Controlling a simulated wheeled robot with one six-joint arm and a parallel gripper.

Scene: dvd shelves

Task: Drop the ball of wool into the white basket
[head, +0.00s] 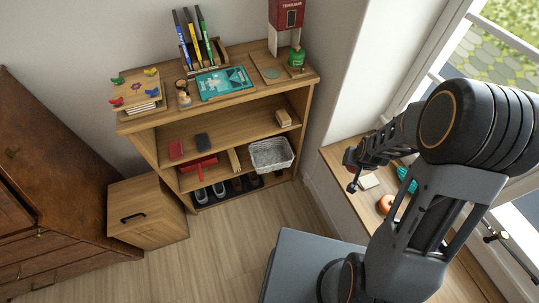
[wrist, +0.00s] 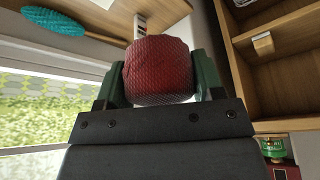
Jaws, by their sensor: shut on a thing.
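The ball of wool (wrist: 158,66) is dark red with a fine criss-cross surface. In the wrist view it sits between the two green fingers of my gripper (wrist: 157,72), which is shut on it. In the head view my gripper (head: 352,172) is at the right, by the window sill; the wool cannot be made out there. The white basket (head: 271,154) is a wire-like open box on the lower right of the wooden shelf unit, left of my gripper and apart from it.
The window sill (head: 340,158) carries an orange round thing (head: 386,204) and a teal brush (head: 406,180). A wooden cabinet (head: 148,208) stands left. The floor (head: 225,240) in front is clear.

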